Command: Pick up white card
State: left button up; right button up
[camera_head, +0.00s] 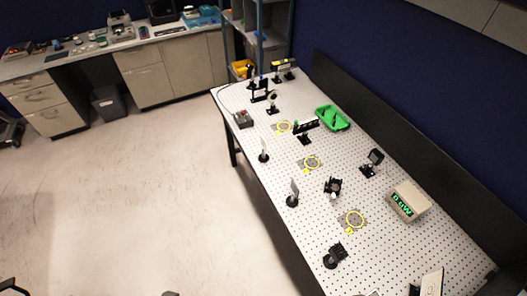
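An upright white card (294,187) stands on a black round base near the left edge of the perforated table (262,190). A second, smaller-looking white card (264,144) stands on a similar base farther back along the same edge. A pale upright plate (432,282) is cut off by the bottom edge at the right; I cannot tell if it is also a card. I can make out neither of my grippers. Only small dark and pale slivers show along the bottom edge at the left, and I cannot tell what they are.
Yellow rings (354,220) mark spots on the table among several black optical mounts (336,256). A green tray (332,118) and a meter with a green display (408,202) sit toward the right. A black wall panel (400,140) borders the table's right side. Open floor (130,200) lies left.

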pick_arm(q)
jog(key=shift+o, duration=0.4)
jog(key=o, duration=1)
